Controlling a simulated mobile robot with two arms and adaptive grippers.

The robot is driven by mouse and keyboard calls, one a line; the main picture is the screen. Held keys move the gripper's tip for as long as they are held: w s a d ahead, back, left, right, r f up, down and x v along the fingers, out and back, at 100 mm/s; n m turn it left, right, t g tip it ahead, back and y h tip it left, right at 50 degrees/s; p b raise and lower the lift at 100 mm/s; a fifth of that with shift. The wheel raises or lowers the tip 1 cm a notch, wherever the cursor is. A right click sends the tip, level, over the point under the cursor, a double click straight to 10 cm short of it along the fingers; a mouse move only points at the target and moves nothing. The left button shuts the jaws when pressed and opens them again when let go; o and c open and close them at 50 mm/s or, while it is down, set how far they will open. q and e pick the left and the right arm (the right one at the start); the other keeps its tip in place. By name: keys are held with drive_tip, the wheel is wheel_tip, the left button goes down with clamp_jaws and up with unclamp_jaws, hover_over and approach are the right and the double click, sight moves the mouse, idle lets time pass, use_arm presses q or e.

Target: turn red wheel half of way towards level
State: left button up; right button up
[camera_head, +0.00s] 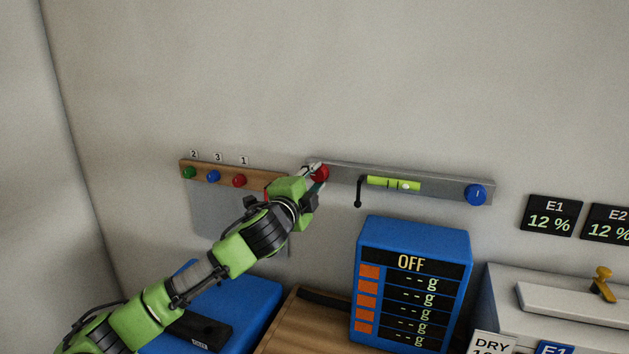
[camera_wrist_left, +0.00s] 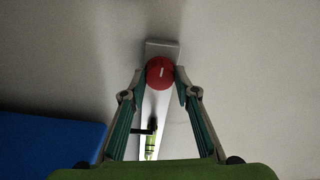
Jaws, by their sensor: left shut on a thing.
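The red wheel (camera_head: 321,173) is at the left end of a grey metal bar on the wall. My left gripper (camera_head: 316,170) is at the wheel, with its fingers shut on the wheel's sides. In the left wrist view the red wheel (camera_wrist_left: 160,72) sits between the two fingertips, with a short white mark on its face. The green level (camera_head: 393,184) is on the bar, its pale bubble (camera_head: 405,186) to the right of the marks. A blue wheel (camera_head: 475,195) is at the bar's right end. My right gripper does not show.
A wooden rail (camera_head: 264,180) with green, blue and red knobs is left of the bar. A black lever (camera_head: 358,192) hangs beside the level. A blue box (camera_head: 412,232) reading OFF stands below. Wall above is clear.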

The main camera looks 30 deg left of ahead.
use_arm(q)
drive_tip(key=shift+f+n, duration=0.1)
drive_tip(key=shift+n, duration=1.1)
drive_tip(key=o, duration=1.1)
drive_tip(key=v, duration=1.2)
